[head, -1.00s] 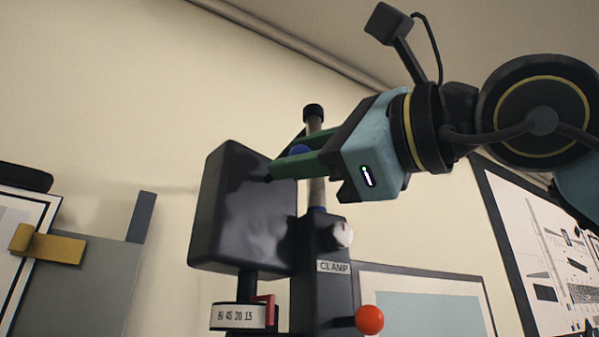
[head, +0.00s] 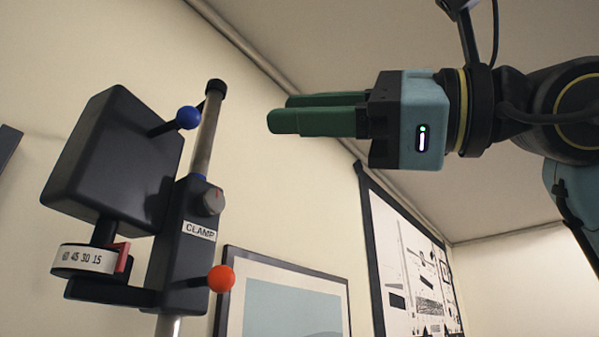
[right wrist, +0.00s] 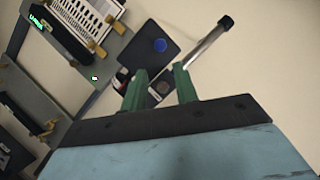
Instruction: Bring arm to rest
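My right gripper (head: 277,111) is in the upper middle of the head view, its green fingers pointing left. It is open and empty; in the right wrist view its fingertips (right wrist: 160,72) stand apart with a gap between them. It is clear of the clamp stand (head: 178,245), which is to its left with a dark box-shaped head (head: 110,155), a blue ball lever (head: 188,117) and a pole (head: 207,130). The right wrist view also shows the blue ball (right wrist: 160,45) and the pole (right wrist: 205,48) beyond the fingers. My left gripper is not in view.
The stand also carries a red ball lever (head: 221,279), a grey knob (head: 213,201) and a white scale band (head: 83,259). A framed picture (head: 290,300) and a printed chart (head: 420,275) are on the wall. Around the right gripper the air looks free.

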